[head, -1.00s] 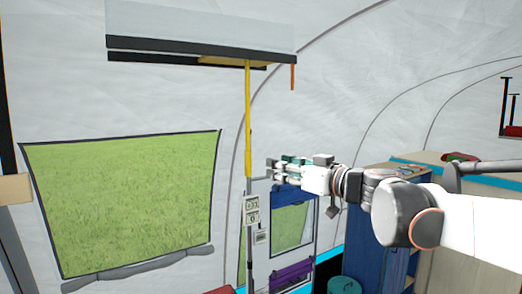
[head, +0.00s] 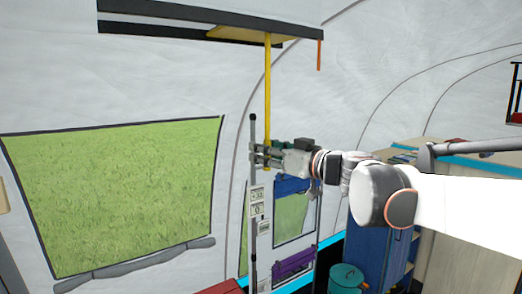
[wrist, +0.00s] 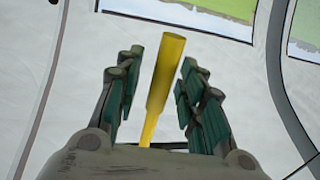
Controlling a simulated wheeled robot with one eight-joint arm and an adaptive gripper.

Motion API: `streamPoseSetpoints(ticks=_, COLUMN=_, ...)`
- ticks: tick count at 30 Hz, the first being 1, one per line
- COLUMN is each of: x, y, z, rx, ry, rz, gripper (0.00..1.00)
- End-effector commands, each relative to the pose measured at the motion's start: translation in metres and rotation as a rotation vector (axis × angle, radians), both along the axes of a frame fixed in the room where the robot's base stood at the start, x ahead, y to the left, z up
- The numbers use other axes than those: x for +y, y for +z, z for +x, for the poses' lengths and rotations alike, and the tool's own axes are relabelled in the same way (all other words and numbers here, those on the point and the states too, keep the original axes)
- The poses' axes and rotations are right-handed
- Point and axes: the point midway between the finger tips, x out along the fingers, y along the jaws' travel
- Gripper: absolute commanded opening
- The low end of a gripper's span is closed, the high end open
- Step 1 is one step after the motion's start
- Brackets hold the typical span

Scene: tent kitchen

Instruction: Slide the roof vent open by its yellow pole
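The yellow pole (head: 268,90) hangs straight down from the roof vent's yellow panel (head: 237,33), which sits under a dark frame (head: 180,12) at the top of the head view. My gripper (head: 263,153) is level with the pole's lower part. In the wrist view the pole (wrist: 164,80) runs between the two green-padded finger sets of my gripper (wrist: 157,80). The fingers are open, with a gap on both sides of the pole, narrower on the right. The pole's near end is partly hidden behind the gripper body.
A thin grey post (head: 253,180) with small label plates (head: 257,200) stands by the pole's lower end. A door with a blue panel (head: 294,186) is behind. A blue cabinet (head: 368,225) and teal bin (head: 346,278) stand at right. A large window (head: 115,190) fills the left wall.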

Motion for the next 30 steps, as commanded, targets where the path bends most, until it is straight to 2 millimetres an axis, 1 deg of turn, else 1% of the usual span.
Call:
streamPoseSetpoints(ticks=6, x=0.000, y=0.000, z=0.000, rx=0.000, ry=0.000, rz=0.000, gripper=0.36)
streamPoseSetpoints(ticks=7, x=0.000, y=0.000, z=0.000, rx=0.000, ry=0.000, rz=0.000, gripper=0.31)
streamPoseSetpoints(ticks=8, x=0.000, y=0.000, z=0.000, rx=0.000, ry=0.000, rz=0.000, gripper=0.25)
streamPoseSetpoints(ticks=9, x=0.000, y=0.000, z=0.000, rx=0.000, ry=0.000, rz=0.000, gripper=0.16)
streamPoseSetpoints(ticks=11, x=0.000, y=0.000, z=0.000, rx=0.000, ry=0.000, rz=0.000, gripper=0.02)
streamPoseSetpoints(ticks=12, x=0.000, y=0.000, z=0.000, rx=0.000, ry=0.000, rz=0.000, gripper=0.00)
streamPoseSetpoints(ticks=18, x=0.001, y=0.000, z=-0.001, rx=0.000, ry=0.000, rz=0.000, gripper=0.00)
streamPoseSetpoints(ticks=22, x=0.009, y=0.000, z=-0.006, rx=0.000, ry=0.002, rz=0.000, gripper=0.00)
streamPoseSetpoints(ticks=26, x=0.028, y=-0.001, z=-0.020, rx=0.000, ry=0.005, rz=0.000, gripper=0.00)
streamPoseSetpoints(ticks=30, x=0.059, y=-0.001, z=-0.041, rx=0.000, ry=0.007, rz=0.000, gripper=0.00)
